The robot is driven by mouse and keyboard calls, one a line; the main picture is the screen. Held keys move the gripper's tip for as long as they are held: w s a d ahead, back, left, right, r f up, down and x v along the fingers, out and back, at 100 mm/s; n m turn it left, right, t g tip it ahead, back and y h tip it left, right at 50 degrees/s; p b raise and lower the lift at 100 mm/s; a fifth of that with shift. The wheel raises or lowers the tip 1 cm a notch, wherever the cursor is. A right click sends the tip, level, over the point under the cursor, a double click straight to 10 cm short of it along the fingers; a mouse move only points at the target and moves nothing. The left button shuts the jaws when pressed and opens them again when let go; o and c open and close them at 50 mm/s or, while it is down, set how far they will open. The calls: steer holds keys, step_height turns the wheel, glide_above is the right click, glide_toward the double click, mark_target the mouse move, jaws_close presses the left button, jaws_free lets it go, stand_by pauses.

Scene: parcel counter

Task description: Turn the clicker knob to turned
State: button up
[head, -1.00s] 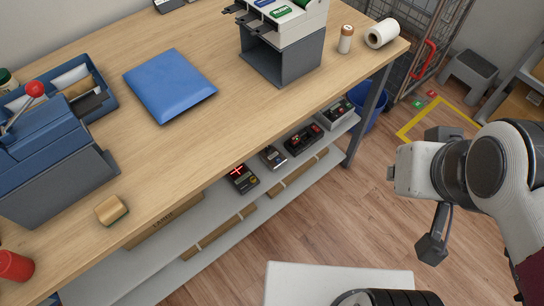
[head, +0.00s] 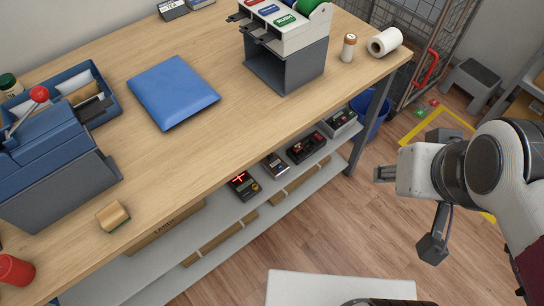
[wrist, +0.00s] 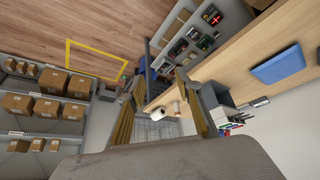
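I cannot tell for sure which item is the clicker knob. Several small devices lie on the shelf under the counter: a black one with a red cross display (head: 243,185), a small grey and dark one (head: 275,164), a black box with red parts (head: 306,147) and a grey box with a dark top (head: 342,122). No knob's setting is readable. The red cross also shows in the wrist view (wrist: 213,15). My gripper (head: 384,174) is right of the counter, apart from all of these. In the wrist view its fingers (wrist: 164,98) are spread with nothing between them.
The wooden counter (head: 190,145) holds a blue padded parcel (head: 172,92), a stamp rack (head: 290,65), a white roll (head: 384,42) and a red-knobbed blue machine (head: 50,150). A wire cage (head: 412,40) and step stool (head: 470,78) stand beyond. Floor around my gripper is open.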

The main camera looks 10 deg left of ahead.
steer(key=w+f, duration=0.3)
steer(key=w, duration=0.4)
steer(key=w+f, duration=0.2)
steer(key=w, duration=0.6)
steer(key=w+a+f+n, duration=0.2)
steer(key=w+a+f, duration=0.1)
steer(key=w+f, duration=0.95)
steer(key=n+t+y, duration=0.4)
steer(key=t+y, duration=0.1)
steer(key=y, duration=0.2)
glide_toward(271, 156)
steer(key=shift+w+d+f, duration=0.2)
steer(key=shift+w+f, duration=0.15)
steer(key=shift+w, duration=0.35)
steer(key=shift+s+a+f+t+y, duration=0.25)
steer(key=shift+s+t+y, duration=0.05)
steer(key=shift+y, duration=0.1)
steer(key=shift+w+a, duration=0.1)
steer(key=shift+x, duration=3.75)
